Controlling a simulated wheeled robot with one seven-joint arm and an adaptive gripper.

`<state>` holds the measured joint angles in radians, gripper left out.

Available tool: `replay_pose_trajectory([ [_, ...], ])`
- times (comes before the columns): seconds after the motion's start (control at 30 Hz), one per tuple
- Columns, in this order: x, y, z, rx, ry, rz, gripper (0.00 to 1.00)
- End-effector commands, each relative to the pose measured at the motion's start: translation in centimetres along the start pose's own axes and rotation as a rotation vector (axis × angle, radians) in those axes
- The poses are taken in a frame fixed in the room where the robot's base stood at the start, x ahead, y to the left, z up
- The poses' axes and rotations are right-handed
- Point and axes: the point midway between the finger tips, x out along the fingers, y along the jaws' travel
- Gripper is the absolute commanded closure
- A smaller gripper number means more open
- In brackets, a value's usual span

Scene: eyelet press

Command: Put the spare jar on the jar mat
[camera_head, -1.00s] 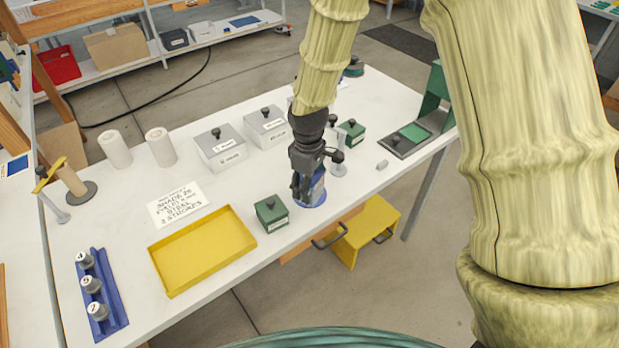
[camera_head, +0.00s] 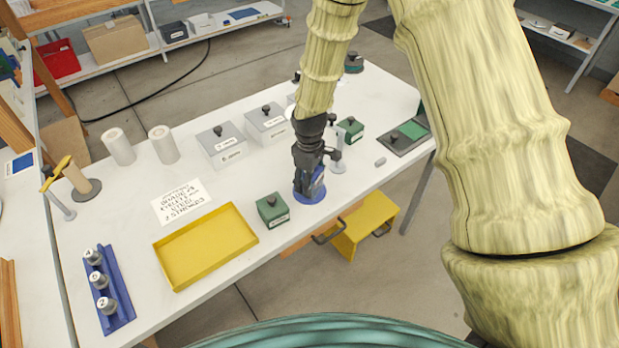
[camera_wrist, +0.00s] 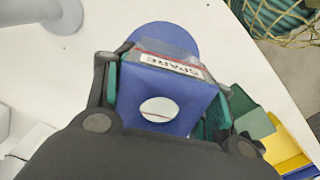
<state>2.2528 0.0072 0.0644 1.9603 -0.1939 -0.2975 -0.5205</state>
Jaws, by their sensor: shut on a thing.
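The spare jar (camera_wrist: 170,95) is blue, with a "SPARE" label facing up in the wrist view. My gripper (camera_wrist: 165,90) is shut on it, with a finger on each side. In the head view the jar (camera_head: 317,184) shows beside the dark fingers of my gripper (camera_head: 307,178). The jar mat (camera_head: 309,197) is a round blue disc near the table's front edge. The jar is at the mat and partly covers it; whether it touches the mat cannot be told. Part of the mat (camera_wrist: 165,36) shows beyond the jar in the wrist view.
A green box (camera_head: 272,210) stands just left of the mat, with a yellow tray (camera_head: 205,247) further left. A grey post (camera_head: 338,160) stands close behind my gripper. Grey lidded boxes (camera_head: 222,146) are at the back. The front edge is close.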

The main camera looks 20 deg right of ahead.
Motion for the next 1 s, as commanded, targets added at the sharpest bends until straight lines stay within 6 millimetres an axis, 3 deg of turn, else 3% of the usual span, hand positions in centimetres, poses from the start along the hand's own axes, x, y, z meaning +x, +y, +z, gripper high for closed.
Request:
replay_pose_trajectory([
  [0.27, 0.3, 0.0, 0.0, 0.0, 0.0, 0.0, 0.69],
  [0.3, 0.3, 0.0, 0.0, 0.0, 0.0, 0.0, 0.4],
  [0.4, 0.2, 0.0, 0.0, 0.0, 0.0, 0.0, 0.24],
  [0.73, 0.1, 0.0, 0.0, 0.0, 0.0, 0.0, 0.24],
  [1.0, -1.5, 0.1, 0.0, 0.0, 0.001, 0.001, 0.24],
])
